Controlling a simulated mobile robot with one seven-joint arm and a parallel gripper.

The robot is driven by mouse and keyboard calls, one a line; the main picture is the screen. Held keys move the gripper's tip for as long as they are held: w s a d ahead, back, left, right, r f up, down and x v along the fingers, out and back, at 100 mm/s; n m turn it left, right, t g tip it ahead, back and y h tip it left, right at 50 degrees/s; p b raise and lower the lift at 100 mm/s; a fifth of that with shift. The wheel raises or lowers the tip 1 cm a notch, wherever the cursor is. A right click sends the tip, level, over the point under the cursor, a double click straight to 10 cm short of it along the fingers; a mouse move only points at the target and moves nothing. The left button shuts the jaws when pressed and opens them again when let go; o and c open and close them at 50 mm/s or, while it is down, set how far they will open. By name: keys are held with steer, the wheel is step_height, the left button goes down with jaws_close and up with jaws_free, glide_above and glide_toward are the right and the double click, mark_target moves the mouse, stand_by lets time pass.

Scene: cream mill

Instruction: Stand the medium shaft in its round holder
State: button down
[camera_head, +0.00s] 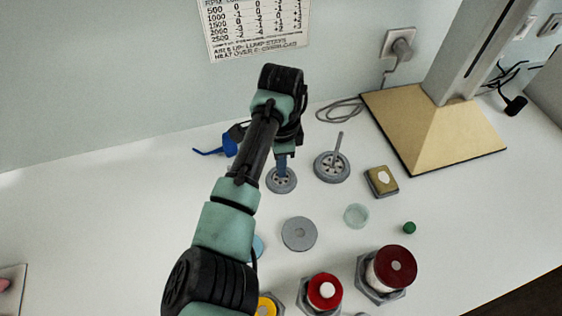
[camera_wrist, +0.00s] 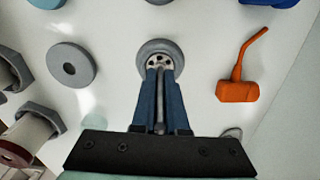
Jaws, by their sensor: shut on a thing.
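My gripper (camera_head: 282,164) points down over a round grey holder (camera_head: 281,181) with dark holes. In the wrist view, the two blue fingers of my gripper (camera_wrist: 160,74) are shut on a thin grey shaft (camera_wrist: 160,112), seen between them. The holder (camera_wrist: 159,46) shows just beyond the fingertips, which overlap its near part. The shaft's lower end is hidden, so I cannot tell whether it is inside the holder. To the right in the head view, a second round holder (camera_head: 325,173) carries a thin upright shaft (camera_head: 338,143).
A grey ring (camera_head: 299,234), a clear disc (camera_head: 357,215), a tan block (camera_head: 382,181) and a green piece (camera_head: 409,228) lie nearby. Red-topped parts (camera_head: 391,268) stand in front. A blue tool (camera_head: 215,148) lies behind my arm. An orange tool (camera_wrist: 236,83) lies right in the wrist view.

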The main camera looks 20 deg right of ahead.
steer(key=shift+f, duration=0.2)
steer(key=shift+c, duration=1.5)
jaws_free()
steer(key=shift+r+p, duration=3.3)
steer(key=shift+r, duration=0.25)
